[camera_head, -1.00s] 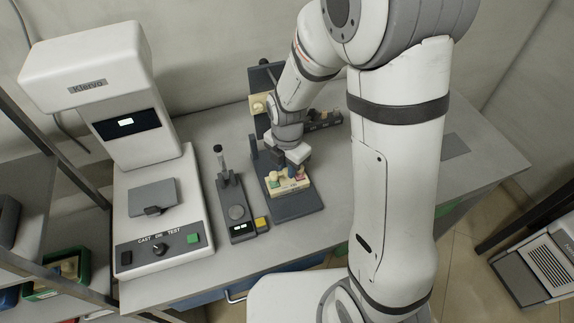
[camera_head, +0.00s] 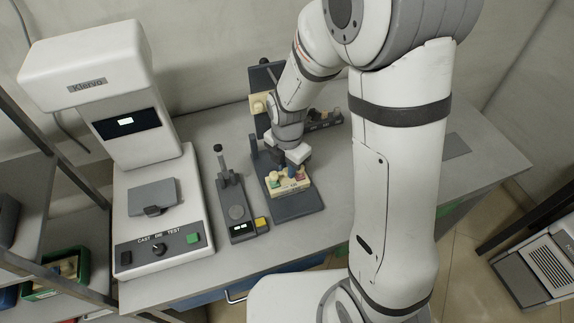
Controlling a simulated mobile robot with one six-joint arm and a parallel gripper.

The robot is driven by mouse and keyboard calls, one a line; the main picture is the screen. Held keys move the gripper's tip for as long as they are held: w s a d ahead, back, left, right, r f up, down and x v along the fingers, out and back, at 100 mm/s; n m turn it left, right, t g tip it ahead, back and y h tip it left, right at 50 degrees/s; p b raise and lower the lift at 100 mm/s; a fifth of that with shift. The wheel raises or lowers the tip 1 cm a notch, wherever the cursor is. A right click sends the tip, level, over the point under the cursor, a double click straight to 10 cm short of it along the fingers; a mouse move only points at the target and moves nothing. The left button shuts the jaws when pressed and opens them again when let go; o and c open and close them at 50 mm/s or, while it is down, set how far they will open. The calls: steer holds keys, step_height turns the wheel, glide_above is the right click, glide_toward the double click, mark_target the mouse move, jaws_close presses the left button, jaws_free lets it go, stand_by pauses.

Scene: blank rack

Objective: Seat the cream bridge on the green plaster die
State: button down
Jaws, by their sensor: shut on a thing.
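A cream model base (camera_head: 291,187) sits on a dark grey plate towards the middle of the bench, with small cream, green and pink parts on it. A greenish part, seemingly the green plaster die (camera_head: 273,180), is at its left; its details are too small to be sure. I cannot tell whether the piece touches the die.
The dark plate (camera_head: 296,208) has a dark upright at its back. A small device with a lever (camera_head: 236,200) stands left of it, and a large white machine (camera_head: 160,225) further left. A dark rack (camera_head: 322,120) lies behind my arm.

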steer(key=shift+f+b, duration=0.95)
steer(key=shift+f, duration=0.25)
steer(key=c, duration=1.2)
jaws_free()
steer(key=shift+r, duration=0.15)
step_height(320, 180, up, 7)
steer(key=shift+r, duration=0.3)
steer(key=shift+d+r+m, duration=0.2)
steer(key=shift+r+m, duration=0.05)
steer(key=shift+m, duration=0.15)
steer(key=s+d+r+m+t, duration=0.1)
steer(key=s+d+r+m, duration=0.4)
steer(key=m, duration=0.8)
steer(key=s+d+r+m+t, duration=0.1)
steer(key=s+d+r+m, duration=0.4)
steer(key=m, duration=0.8)
steer(key=shift+s+d+r+t, duration=0.2)
steer(key=shift+s+d+t, duration=0.3)
steer(key=shift+s, duration=0.75)
